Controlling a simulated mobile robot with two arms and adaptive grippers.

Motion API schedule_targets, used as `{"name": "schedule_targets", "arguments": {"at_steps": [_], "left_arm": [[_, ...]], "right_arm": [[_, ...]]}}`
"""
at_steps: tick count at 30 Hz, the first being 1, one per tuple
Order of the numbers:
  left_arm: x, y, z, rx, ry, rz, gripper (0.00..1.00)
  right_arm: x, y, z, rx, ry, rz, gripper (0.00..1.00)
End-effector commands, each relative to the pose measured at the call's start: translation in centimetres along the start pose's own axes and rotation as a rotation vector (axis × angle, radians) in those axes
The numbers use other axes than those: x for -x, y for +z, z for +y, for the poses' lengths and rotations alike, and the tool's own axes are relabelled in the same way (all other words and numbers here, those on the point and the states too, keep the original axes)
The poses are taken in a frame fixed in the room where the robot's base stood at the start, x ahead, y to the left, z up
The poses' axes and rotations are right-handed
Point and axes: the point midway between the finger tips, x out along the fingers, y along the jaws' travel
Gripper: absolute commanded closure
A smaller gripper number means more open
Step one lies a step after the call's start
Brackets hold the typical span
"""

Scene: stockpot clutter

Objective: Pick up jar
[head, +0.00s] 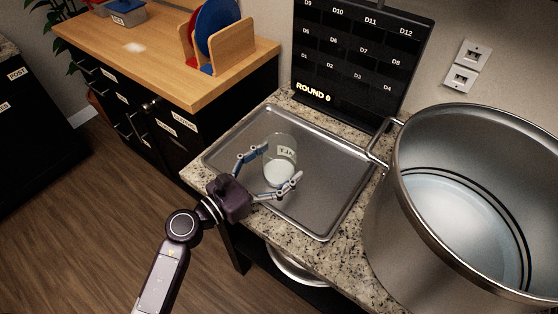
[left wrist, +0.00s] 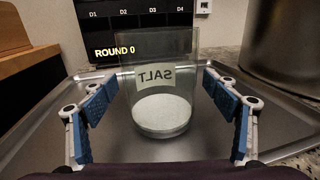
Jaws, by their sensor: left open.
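A clear glass jar (head: 281,160) labelled SALT stands upright on a metal tray (head: 330,200), with white salt in its bottom. It also shows in the left wrist view (left wrist: 163,95), centred, its label reading mirrored. My left gripper (head: 270,172) is open, with one finger on each side of the jar. In the left wrist view its blue finger pads (left wrist: 162,112) stand apart from the jar, with a gap on both sides. My right gripper is not in view.
A large steel stockpot (head: 390,220) stands close on the right of the tray. A dark board (head: 360,60) reading ROUND 0 stands behind it. A wooden counter (head: 150,60) with a plate rack (head: 232,52) is at the back left.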

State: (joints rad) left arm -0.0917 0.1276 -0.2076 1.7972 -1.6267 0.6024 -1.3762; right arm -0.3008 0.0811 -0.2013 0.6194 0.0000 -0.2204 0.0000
Motion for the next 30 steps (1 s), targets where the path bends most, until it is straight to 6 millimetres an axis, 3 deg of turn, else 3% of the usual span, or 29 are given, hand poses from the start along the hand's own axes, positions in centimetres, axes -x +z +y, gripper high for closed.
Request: {"name": "schedule_targets", "arguments": {"at_steps": [2,16,25,30], "left_arm": [[0.0,0.0,0.0,0.000,0.000,0.000,0.23],[0.1,0.0,0.0,0.000,0.001,0.000,0.75],[0.0,0.4,0.0,-0.001,0.001,-0.003,0.75],[0.0,1.9,0.1,-0.004,0.000,-0.004,0.75]], "right_arm": [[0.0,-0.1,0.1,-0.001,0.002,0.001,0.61],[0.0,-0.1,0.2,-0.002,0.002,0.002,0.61],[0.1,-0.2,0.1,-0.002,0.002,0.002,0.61],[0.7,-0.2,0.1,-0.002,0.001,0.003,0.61]]}}
